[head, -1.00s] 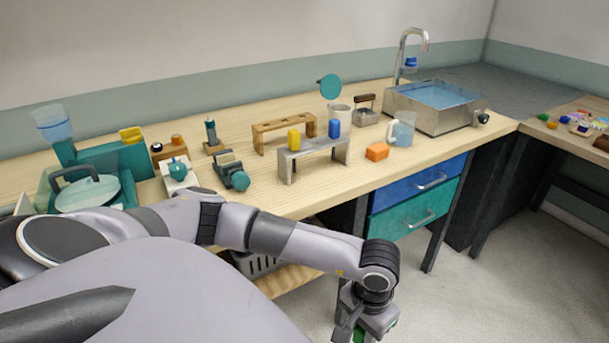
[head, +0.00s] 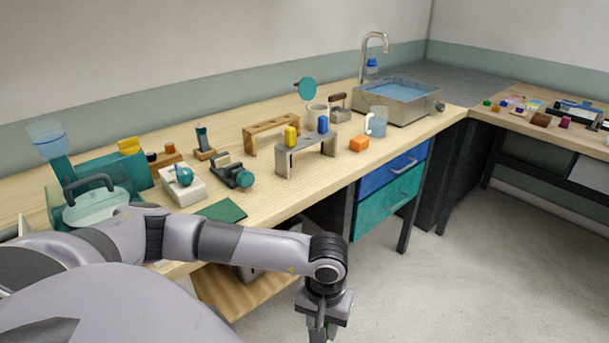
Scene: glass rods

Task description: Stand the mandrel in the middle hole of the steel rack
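The steel rack (head: 309,147) is a grey bench-shaped stand near the front edge of the wooden worktop. A yellow piece (head: 290,137) shows at its left part and a blue piece (head: 323,124) at its right part. The middle of its top between them looks clear; I cannot make out the holes. I cannot pick out the mandrel in this view. My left gripper (head: 320,331) points down in front of the bench, low over the floor and apart from the rack. Its fingertips are cut off by the bottom edge, so its grip is unclear. My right gripper is out of view.
A wooden rack (head: 264,134) stands behind the steel one. A green mat (head: 223,210) lies at the front edge. A second table stands at right.

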